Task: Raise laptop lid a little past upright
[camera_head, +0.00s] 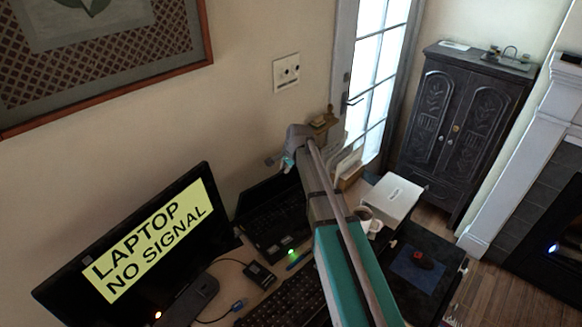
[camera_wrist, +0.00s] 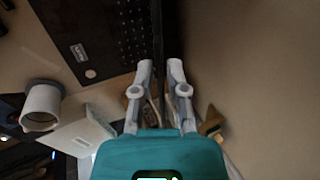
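The black laptop (camera_head: 276,222) stands open on the desk against the wall, right of the monitor. Its dark lid (camera_head: 262,192) is raised and looks near upright; the exact angle is hard to tell. My gripper (camera_head: 284,163) is at the lid's upper right part, with the arm hiding some of the laptop's right side. In the wrist view the lid shows edge-on as a thin dark strip (camera_wrist: 158,35) running between the fingertips of my gripper (camera_wrist: 160,66). The fingers are apart, one on each side of the lid, with small gaps visible. The laptop keyboard (camera_wrist: 105,30) is left of the lid.
A monitor (camera_head: 150,245) reading "LAPTOP NO SIGNAL" stands at left. A black keyboard (camera_head: 285,302) lies in front of the laptop. A white box (camera_head: 392,197) and a cup (camera_wrist: 41,105) are to the right of the laptop. The wall is close behind the lid.

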